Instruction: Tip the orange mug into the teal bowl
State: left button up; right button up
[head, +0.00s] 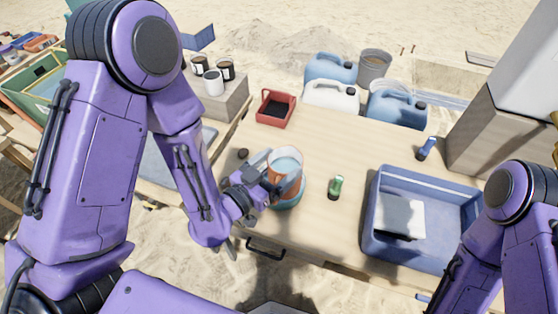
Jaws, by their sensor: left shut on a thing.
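The orange mug (287,181) is in the middle of the table, with a pale blue surface showing inside its rim. My left gripper (272,186) is shut on it from the left side. The mug looks close to upright. The teal bowl (292,203) is right below and partly behind the mug in the picture, so most of it is hidden. I cannot tell whether mug and bowl touch. My right arm shows at the lower right, but its gripper is out of view.
A green-capped small bottle (335,187) stands right of the bowl. A blue crate (375,228) with a pale item is farther right. A red tray (272,122), a white jerrycan (333,97) and blue jerrycans stand at the back. Bare table lies between.

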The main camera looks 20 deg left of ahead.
aim_at(272, 175)
pick_arm(q)
jog(key=shift+w+f+n, duration=0.3)
jog(key=shift+w, duration=0.05)
jog(key=shift+s+g, duration=0.15)
jog(key=shift+g, duration=0.15)
pick_arm(e)
jog(key=shift+w, duration=0.15)
pick_arm(q)
jog(key=shift+f, duration=0.1)
jog(key=shift+f+n+g, duration=0.25)
jog(key=shift+n+g, duration=0.05)
jog(key=shift+n, duration=0.2)
jog(key=shift+y, duration=0.3)
pick_arm(e)
jog(key=shift+r, duration=0.25)
pick_arm(q)
jog(key=shift+a+f+n+g+p, duration=0.1)
jog(key=shift+f+n+g+p, duration=0.7)
jog(key=shift+p, duration=0.8)
pick_arm(e)
jog(key=shift+r, duration=1.35)
pick_arm(q)
jog(key=shift+w+a+f+n+g+p, duration=0.1)
jog(key=shift+w+f+n+g+p, duration=0.25)
jog(key=shift+f+p, duration=0.3)
jog(key=shift+w+a+f+n+g+p, duration=0.1)
jog(key=shift+f+n+g+p, duration=0.25)
jog(key=shift+f+g+p, duration=0.2)
pick_arm(e)
jog(key=shift+r, duration=1.2)
